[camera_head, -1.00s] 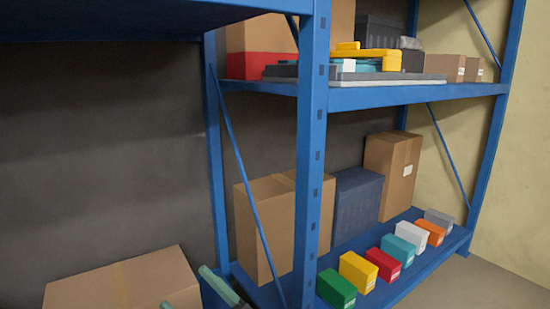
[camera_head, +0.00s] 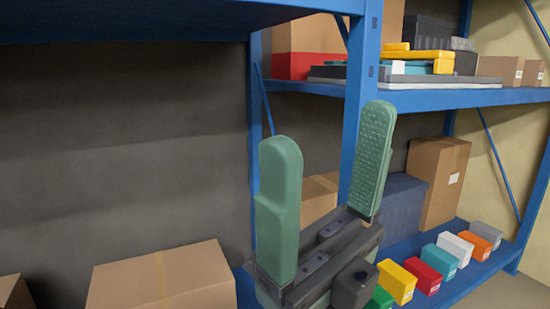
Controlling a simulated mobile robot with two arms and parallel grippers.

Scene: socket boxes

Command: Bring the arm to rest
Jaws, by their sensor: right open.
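My right gripper (camera_head: 325,170) stands large in the lower middle of the head view, its two green fingers pointing up and spread wide apart. Nothing is between the fingers. It is in front of the blue shelf post and hides part of a cardboard box (camera_head: 319,198) and part of the lower shelf. My left gripper is not in view.
A row of small coloured boxes, among them yellow (camera_head: 397,281), red (camera_head: 425,276) and white (camera_head: 455,249), stands on the lower blue shelf (camera_head: 475,272) at the right. A cardboard box (camera_head: 162,277) is at the lower left. The upper shelf (camera_head: 440,99) holds more goods.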

